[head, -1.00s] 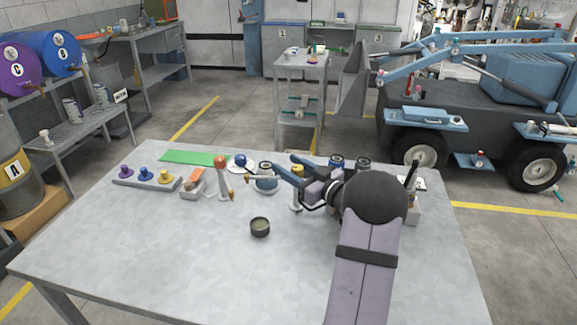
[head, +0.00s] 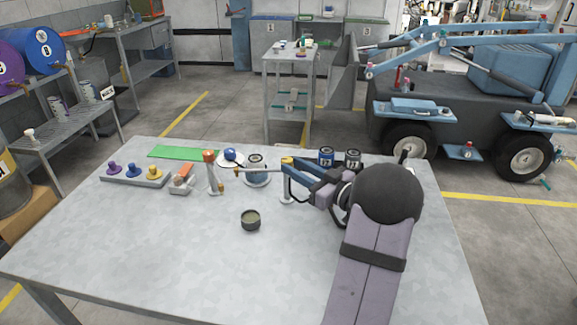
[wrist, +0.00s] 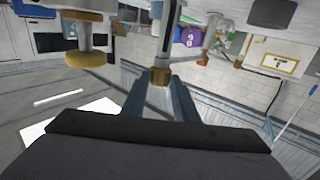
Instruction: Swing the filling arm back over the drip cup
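The filling arm (head: 262,170) is a thin grey bar reaching left from a post with a white base (head: 287,199). Its brass left end is close to a grey-blue can on a round pad (head: 256,183). The small dark open cup (head: 251,220), which looks like the drip cup, stands alone in front, apart from the bar. My gripper (head: 288,168) is at the post, its blue fingers spread. In the wrist view a brass fitting (wrist: 160,77) lies between the spread fingers (wrist: 159,92); contact cannot be told. The dark cup is not recognisable there.
An orange-topped post (head: 210,165) stands left of the can. A strip with purple, blue and yellow knobs (head: 134,178) and a green mat (head: 184,152) lie farther left. Two dark labelled cans (head: 340,158) stand behind my gripper. The table's front left is clear.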

